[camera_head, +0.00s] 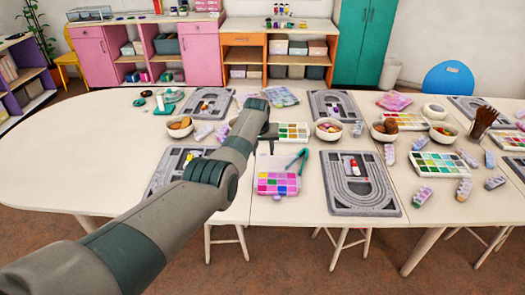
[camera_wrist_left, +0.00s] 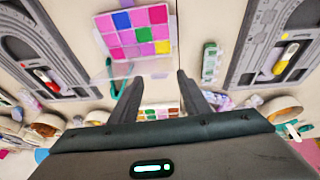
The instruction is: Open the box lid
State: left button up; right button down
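A pink box (camera_head: 278,184) with bright coloured compartments lies on the white table, in front of my left gripper in the head view. It shows at the top of the left wrist view (camera_wrist_left: 136,30). A clear panel (camera_wrist_left: 128,70), which looks like its lid, extends from the box's edge on the gripper side; its exact angle is hard to tell. My left gripper (camera_wrist_left: 156,80) is open, its two fingers apart with nothing seen between them, near that panel. My right gripper is not in view.
Teal pliers (camera_head: 298,160) lie behind the box. A grey bead board (camera_head: 340,205) is to its right, another (camera_head: 166,170) to its left. A bead palette (camera_head: 293,131) and a bowl (camera_head: 328,129) stand farther back. The table's left end is clear.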

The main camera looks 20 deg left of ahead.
pick_arm(q)
jog(key=shift+r, duration=0.1)
dwell(0.3)
jog(key=b+v, duration=0.2)
jog(key=v, duration=1.5)
